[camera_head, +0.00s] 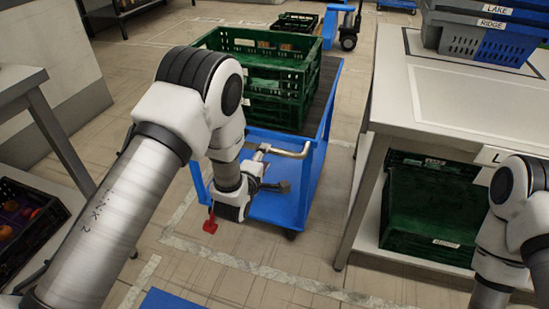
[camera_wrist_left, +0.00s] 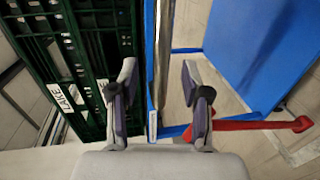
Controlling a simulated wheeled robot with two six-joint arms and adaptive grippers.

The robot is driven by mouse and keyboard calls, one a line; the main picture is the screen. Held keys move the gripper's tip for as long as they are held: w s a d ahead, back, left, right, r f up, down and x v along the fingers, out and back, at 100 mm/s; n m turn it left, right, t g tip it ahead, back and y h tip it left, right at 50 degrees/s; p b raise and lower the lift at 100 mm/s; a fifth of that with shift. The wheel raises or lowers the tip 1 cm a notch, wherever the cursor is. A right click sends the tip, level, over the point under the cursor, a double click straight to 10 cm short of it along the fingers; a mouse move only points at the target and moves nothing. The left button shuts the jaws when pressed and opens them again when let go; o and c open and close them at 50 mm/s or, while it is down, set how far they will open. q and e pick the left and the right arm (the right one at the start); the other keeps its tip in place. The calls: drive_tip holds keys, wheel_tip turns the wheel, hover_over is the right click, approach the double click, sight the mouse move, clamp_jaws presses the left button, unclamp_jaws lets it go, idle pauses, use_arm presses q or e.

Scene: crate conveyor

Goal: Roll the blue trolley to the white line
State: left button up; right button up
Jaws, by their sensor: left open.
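The blue trolley (camera_head: 322,120) stands in the middle of the head view, with stacked green crates (camera_head: 262,80) on its top. A silver handle bar (camera_head: 290,152) sticks out at its near end. My left gripper (camera_head: 275,169) is at this near end, close to the handle. In the left wrist view my left gripper (camera_wrist_left: 160,78) is open, with a narrow blue-and-silver part of the trolley seen between its fingers; contact is not clear. Worn white lines (camera_head: 270,272) mark the floor in front of the trolley. My right gripper is out of view.
A table (camera_head: 455,105) with grey and blue crates (camera_head: 475,38) stands close on the right, a green crate (camera_head: 430,210) below it. A bench (camera_head: 22,90) and dark crate (camera_head: 30,228) are at left. A red part (camera_head: 210,224) sits low by the trolley.

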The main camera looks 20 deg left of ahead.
use_arm(q)
drive_tip(key=w, duration=0.2)
drive_tip(key=w+f+b, duration=0.1)
drive_tip(key=w, duration=0.2)
drive_tip(key=shift+w+f, duration=0.15)
drive_tip(key=shift+w, duration=0.05)
clamp_jaws()
drive_tip(key=shift+s, duration=0.1)
